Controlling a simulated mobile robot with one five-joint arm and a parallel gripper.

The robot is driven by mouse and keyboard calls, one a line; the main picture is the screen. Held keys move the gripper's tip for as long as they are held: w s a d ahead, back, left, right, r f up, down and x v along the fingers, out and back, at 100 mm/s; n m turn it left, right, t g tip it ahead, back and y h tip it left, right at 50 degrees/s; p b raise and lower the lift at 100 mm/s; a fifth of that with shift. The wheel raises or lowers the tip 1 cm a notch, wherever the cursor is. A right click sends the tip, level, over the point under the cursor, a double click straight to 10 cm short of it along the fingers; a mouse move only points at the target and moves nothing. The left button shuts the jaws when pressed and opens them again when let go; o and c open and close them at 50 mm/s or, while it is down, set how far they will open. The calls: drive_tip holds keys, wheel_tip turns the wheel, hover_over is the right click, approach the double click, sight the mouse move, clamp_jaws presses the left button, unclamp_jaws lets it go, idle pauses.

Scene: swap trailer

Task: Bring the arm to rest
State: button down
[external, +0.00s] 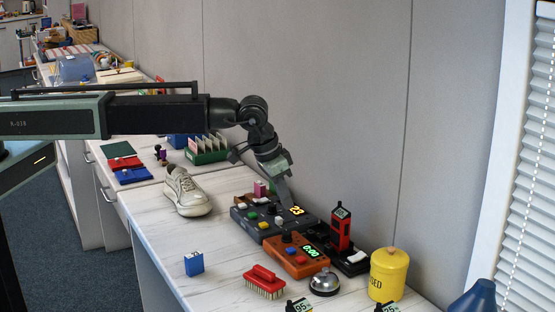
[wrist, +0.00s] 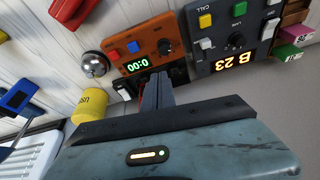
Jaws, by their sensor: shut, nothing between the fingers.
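My arm reaches in from the left in the external view, with the wrist bent down over the bench. My gripper (external: 285,199) points down at the dark control box (external: 250,221), near its lit "23" display. I cannot tell whether the fingertips touch the box. In the wrist view the narrow fingers of my gripper (wrist: 162,84) are together with nothing between them. They lie near the edge of the orange box (wrist: 150,45), which shows a green "0:00" display.
A red handheld device (external: 341,230), a yellow tin (external: 388,274), a bell (external: 324,283) and a red brush (external: 264,283) stand close by. A shoe (external: 187,195) and a blue block (external: 194,264) are to the left. The wall (external: 340,90) is close behind.

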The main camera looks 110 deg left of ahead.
drive_tip(key=s+d+m, duration=0.1)
drive_tip(key=s+d, duration=0.2)
drive_tip(key=d, duration=0.4)
drive_tip(key=s+d+m, duration=0.1)
drive_tip(key=s+d, duration=0.3)
drive_tip(key=d, duration=0.3)
drive_tip(key=s+d+m+g+h, duration=0.1)
drive_tip(key=s+d+m, duration=0.1)
drive_tip(key=s+d, duration=0.3)
drive_tip(key=s+d+f+m+g+h, duration=0.1)
drive_tip(key=s+d, duration=0.5)
drive_tip(key=s, duration=0.6)
drive_tip(key=shift+s+f+m+g, duration=0.15)
drive_tip(key=shift+s+m+g, duration=0.25)
drive_tip(key=shift+m, duration=0.8)
drive_tip(key=shift+w+a, duration=0.1)
